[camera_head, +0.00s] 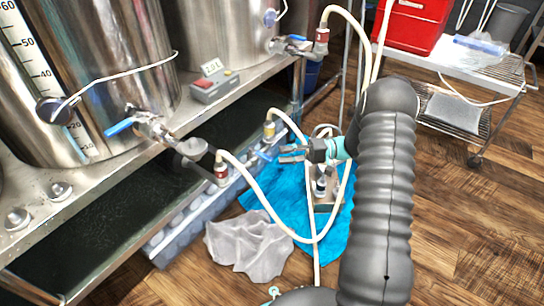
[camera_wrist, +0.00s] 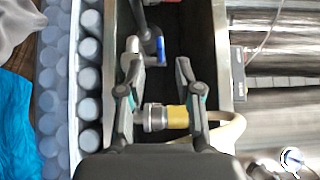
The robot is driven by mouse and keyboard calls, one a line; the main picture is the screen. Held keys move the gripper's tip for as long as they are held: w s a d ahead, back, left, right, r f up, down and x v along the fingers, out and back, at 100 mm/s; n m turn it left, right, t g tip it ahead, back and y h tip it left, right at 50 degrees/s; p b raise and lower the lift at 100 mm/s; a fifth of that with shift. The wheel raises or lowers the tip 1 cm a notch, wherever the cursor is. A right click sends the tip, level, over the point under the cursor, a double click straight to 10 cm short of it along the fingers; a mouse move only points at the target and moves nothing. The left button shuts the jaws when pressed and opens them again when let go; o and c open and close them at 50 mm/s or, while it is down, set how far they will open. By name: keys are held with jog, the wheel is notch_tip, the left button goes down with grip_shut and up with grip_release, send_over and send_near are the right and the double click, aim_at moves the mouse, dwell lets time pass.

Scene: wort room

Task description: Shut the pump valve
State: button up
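My gripper (camera_head: 290,154) reaches left over the blue cloth, with its fingers apart and nothing held. In the wrist view the fingers (camera_wrist: 157,85) stand to either side of a silver coupling with a yellow collar (camera_wrist: 178,117); the depth between them is unclear. A small valve with a blue lever (camera_wrist: 160,48) shows beyond the fingertips. In the head view the yellow-collared hose fitting (camera_head: 268,130) is just left of my gripper, with a bit of blue below it. The pump (camera_head: 325,190) stands on the cloth, partly hidden by hoses and my arm.
Steel kettles (camera_head: 80,70) stand on a metal bench (camera_head: 60,215); one has a blue-handled valve (camera_head: 120,126). A crate of bottles (camera_head: 185,220) lies along the bench. Pale hoses (camera_head: 262,195) loop around my gripper. A grey cloth (camera_head: 248,245) and blue cloth (camera_head: 285,180) lie on the floor.

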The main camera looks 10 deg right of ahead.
jog(key=shift+w+d, duration=0.1)
jog(key=shift+d, duration=2.65)
jog(key=s+f+m+g+h, duration=0.1)
jog(key=s+f+m+h, duration=0.35)
jog(key=f, duration=0.25)
jog(key=s+r+g+h+p, duration=0.1)
jog(key=s+r+g+h, duration=0.15)
jog(key=s, duration=0.35)
jog(key=s+a+r+n+t+h+p, duration=0.1)
jog(key=s+r+t+h+p, duration=0.1)
jog(key=s+r, duration=0.5)
jog(key=s+a+r+n+t+h+p, duration=0.1)
jog(key=s+r+t+h+p, duration=0.2)
jog(key=s+r, duration=0.4)
jog(key=s+a+r+n+t+h+p, duration=0.1)
jog(key=s+r+h, duration=0.5)
jog(key=r, duration=1.5)
jog(key=n+t+p, duration=0.1)
jog(key=t+p, duration=0.1)
jog(key=t, duration=0.1)
jog(key=shift+s+t, duration=0.35)
jog(key=shift+s, duration=0.05)
